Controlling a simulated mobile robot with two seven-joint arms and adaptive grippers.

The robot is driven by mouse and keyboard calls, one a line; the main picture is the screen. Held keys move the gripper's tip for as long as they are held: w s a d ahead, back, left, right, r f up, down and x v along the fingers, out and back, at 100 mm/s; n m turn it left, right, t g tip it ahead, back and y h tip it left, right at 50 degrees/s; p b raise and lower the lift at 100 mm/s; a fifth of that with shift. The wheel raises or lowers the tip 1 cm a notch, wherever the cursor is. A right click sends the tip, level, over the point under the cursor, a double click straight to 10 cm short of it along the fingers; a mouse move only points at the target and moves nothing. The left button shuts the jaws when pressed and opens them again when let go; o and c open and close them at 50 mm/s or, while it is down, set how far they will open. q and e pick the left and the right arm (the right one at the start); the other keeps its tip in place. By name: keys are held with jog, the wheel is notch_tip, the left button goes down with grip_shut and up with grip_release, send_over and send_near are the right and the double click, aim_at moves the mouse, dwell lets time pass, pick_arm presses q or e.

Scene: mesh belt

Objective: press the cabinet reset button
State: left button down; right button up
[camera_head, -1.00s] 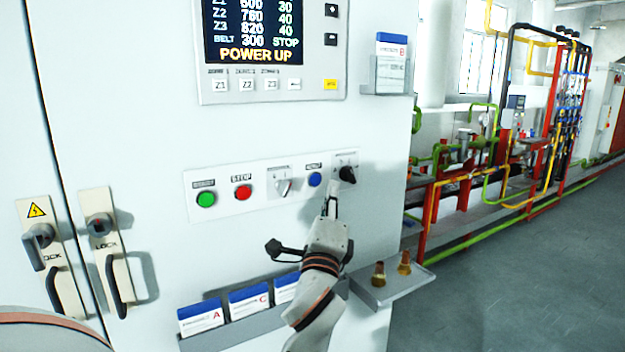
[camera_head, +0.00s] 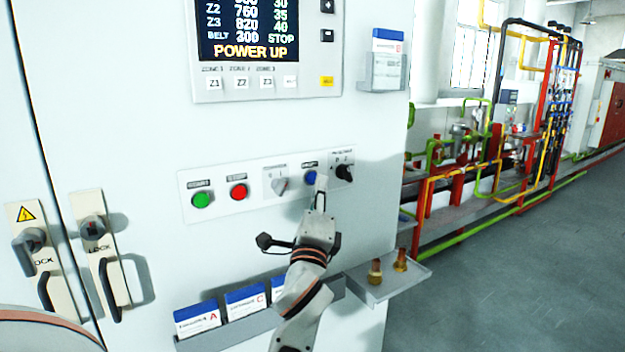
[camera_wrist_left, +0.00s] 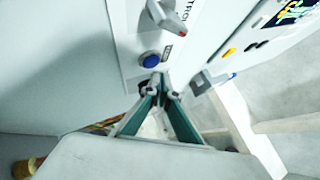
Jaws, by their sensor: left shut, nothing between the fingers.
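The blue button (camera_head: 310,177) is on the white control strip (camera_head: 215,213) of the cabinet, between the grey selector switch (camera_head: 279,186) and the black knob (camera_head: 344,172). Its label is too blurred to read surely. My left gripper (camera_head: 321,182) is shut and empty, its tip just right of the blue button in the head view. In the left wrist view the blue button (camera_wrist_left: 150,61) shows just beyond the fingertips (camera_wrist_left: 163,93), with a visible gap in the picture. I cannot tell whether they touch the panel. My right gripper is not in view.
A green button (camera_head: 202,200) and a red button (camera_head: 239,191) are on the same strip. The display (camera_head: 250,30) reads POWER UP. Below are a document rack (camera_head: 235,330) and a small shelf (camera_head: 385,285) with brass fittings. Lock handles (camera_head: 105,250) are at left.

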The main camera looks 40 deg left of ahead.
pick_arm(q)
jog(key=shift+w+a, duration=0.1)
jog(key=shift+a, duration=0.05)
dwell(0.7)
jog(key=shift+a+p, duration=0.3)
jog(key=shift+w+a, duration=0.25)
jog(key=shift+a, duration=0.15)
dwell(1.0)
jog(key=shift+d, duration=0.1)
jog(key=shift+s+d, duration=0.35)
jog(key=shift+d, duration=0.35)
jog(key=shift+s+d, duration=0.35)
jog(key=shift+d, duration=0.45)
jog(key=shift+s+d, duration=0.3)
jog(key=shift+d, duration=0.45)
jog(key=shift+s+d, duration=0.35)
jog(key=shift+d, duration=0.45)
